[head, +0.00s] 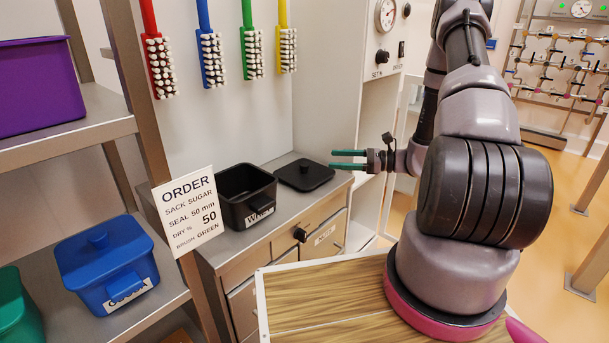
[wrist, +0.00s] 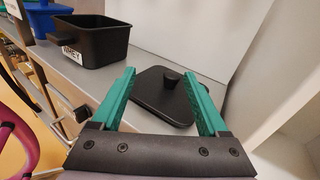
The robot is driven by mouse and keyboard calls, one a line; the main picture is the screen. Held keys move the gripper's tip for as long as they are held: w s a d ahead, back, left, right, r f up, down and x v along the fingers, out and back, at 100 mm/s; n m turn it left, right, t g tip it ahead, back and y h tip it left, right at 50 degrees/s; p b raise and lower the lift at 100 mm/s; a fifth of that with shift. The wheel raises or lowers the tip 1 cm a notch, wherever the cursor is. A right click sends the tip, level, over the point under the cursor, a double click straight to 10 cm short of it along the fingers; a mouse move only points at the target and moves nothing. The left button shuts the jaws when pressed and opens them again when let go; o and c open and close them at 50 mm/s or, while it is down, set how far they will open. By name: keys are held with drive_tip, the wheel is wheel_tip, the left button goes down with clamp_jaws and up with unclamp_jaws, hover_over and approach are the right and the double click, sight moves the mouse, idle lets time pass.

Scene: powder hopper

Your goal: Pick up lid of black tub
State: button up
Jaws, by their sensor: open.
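The black tub lid (head: 304,174) lies flat on the grey counter, just right of the open black tub (head: 246,194). The lid (wrist: 160,98) has a small round knob (wrist: 171,79) on top in the wrist view. The tub (wrist: 88,40) stands uncovered and bears a white label. My gripper (head: 332,160) has green fingers and points left, above the right side of the lid. In the wrist view my gripper (wrist: 160,80) is open, its fingers apart on either side of the view of the knob. Nothing is between the fingers; contact with the lid cannot be told.
A white panel (wrist: 195,35) rises behind the counter, with a cabinet wall (head: 333,90) at its right. An order card (head: 187,212) stands left of the tub. A lidded blue tub (head: 107,262) sits on the left shelf. Coloured brushes (head: 211,60) hang above the counter.

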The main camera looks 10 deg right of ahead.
sight(311, 173)
drive_tip(key=f, duration=0.1)
drive_tip(key=d+f+m+t, duration=0.1)
drive_tip(key=f+m+t, duration=0.1)
drive_tip(key=shift+w+d+f, duration=0.25)
drive_tip(key=shift+f, duration=0.15)
drive_tip(key=shift+w+f+m, duration=0.15)
drive_tip(key=shift+f+m, duration=0.25)
drive_tip(key=shift+t+h, duration=0.3)
drive_tip(key=shift+t, duration=0.1)
drive_tip(key=x, duration=1)
drive_tip(key=shift+w+a+f, duration=0.1)
drive_tip(key=shift+w+f, duration=0.1)
clamp_jaws()
